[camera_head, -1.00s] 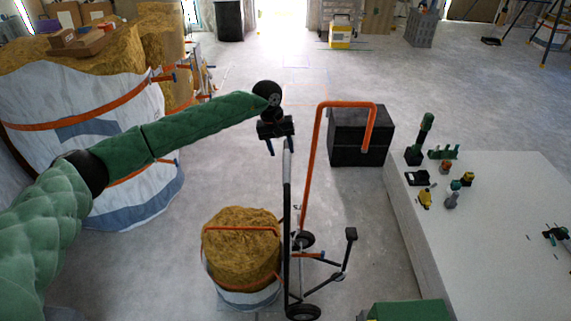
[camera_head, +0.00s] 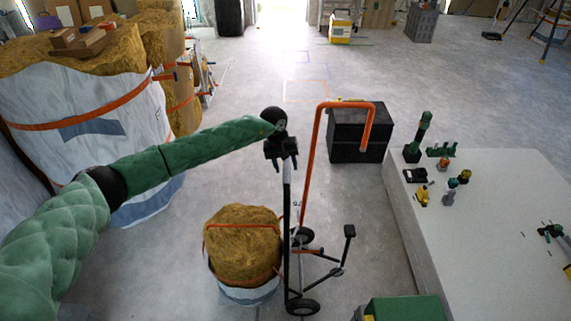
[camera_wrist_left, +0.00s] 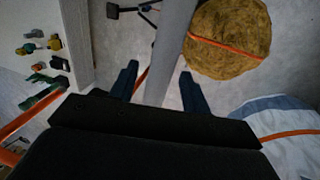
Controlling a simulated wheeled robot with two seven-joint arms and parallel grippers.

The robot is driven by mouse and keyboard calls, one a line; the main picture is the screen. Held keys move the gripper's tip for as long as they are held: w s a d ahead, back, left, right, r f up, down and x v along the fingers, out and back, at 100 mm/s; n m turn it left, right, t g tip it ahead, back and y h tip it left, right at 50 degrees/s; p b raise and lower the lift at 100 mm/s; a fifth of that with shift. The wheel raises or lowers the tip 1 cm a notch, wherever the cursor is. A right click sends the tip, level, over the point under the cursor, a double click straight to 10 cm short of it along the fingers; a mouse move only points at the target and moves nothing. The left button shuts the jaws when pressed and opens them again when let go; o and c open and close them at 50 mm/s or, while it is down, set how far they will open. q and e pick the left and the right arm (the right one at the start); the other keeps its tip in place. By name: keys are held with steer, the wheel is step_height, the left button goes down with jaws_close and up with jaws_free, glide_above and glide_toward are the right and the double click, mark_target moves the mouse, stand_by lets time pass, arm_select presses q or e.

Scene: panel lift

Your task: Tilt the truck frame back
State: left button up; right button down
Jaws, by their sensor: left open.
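The hand truck's frame (camera_head: 308,190) stands upright on the floor, with an orange bent tube, a dark upright with a grey upper part (camera_head: 287,172), and black wheels. My left gripper (camera_head: 281,160) is at the top of the grey upright and hides its end. In the left wrist view, the open fingers (camera_wrist_left: 158,78) have the grey upright (camera_wrist_left: 174,50) between them; whether they touch it I cannot tell. A round straw-coloured load (camera_head: 243,245) in a white sack sits close left of the truck. My right gripper is not in view.
A black box (camera_head: 358,135) stands behind the orange tube. A pale table (camera_head: 485,220) with several small tools is at right. Large strapped sacks (camera_head: 85,115) stand at left behind my left arm. The floor behind the truck is mostly clear.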

arm_select(q)
jaws_close()
steer(key=shift+d, duration=0.2)
